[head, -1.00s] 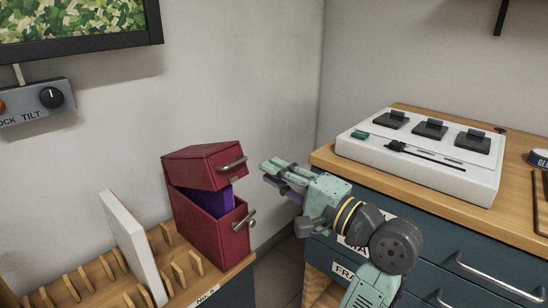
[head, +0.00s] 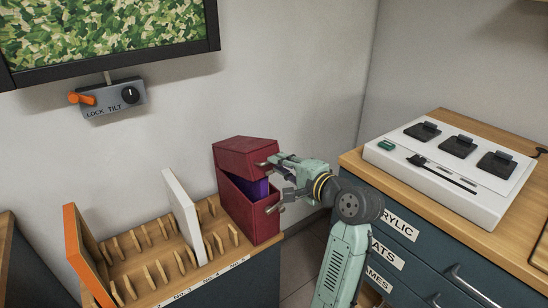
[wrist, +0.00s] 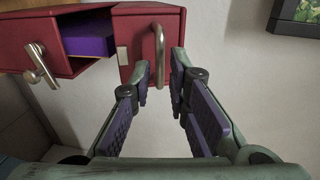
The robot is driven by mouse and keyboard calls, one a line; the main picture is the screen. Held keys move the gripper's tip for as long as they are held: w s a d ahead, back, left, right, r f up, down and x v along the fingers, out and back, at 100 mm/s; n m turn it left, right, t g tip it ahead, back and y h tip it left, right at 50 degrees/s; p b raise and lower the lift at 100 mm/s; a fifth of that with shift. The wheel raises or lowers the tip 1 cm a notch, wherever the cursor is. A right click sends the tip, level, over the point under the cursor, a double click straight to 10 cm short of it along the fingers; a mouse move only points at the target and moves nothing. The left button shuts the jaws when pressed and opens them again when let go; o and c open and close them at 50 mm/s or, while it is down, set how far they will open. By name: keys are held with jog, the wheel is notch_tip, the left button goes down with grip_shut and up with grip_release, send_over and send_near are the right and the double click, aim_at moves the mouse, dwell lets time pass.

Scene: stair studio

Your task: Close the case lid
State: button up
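The dark red case (head: 238,214) stands upright at the right end of the wooden bench. Its lid (head: 245,152) is partly raised, and a purple thing (head: 257,189) shows in the gap. My gripper (head: 279,168) is at the front of the lid. In the wrist view the case appears turned on its side, with the metal latch (wrist: 40,66) on its body and the metal handle (wrist: 158,58) on its lid (wrist: 135,30). My gripper (wrist: 161,72) is open, with one fingertip on each side of the handle. I cannot tell whether they touch it.
A slotted wooden rack (head: 150,258) with a white panel (head: 183,215) and an orange-edged panel (head: 82,250) is left of the case. A grey control box (head: 118,98) is on the wall. A drawer cabinet (head: 400,240) with a white switch panel (head: 440,190) stands right, across a narrow gap.

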aim_at(248, 156)
jog(key=shift+x, duration=2.1)
jog(key=shift+c, duration=0.2)
grip_shut()
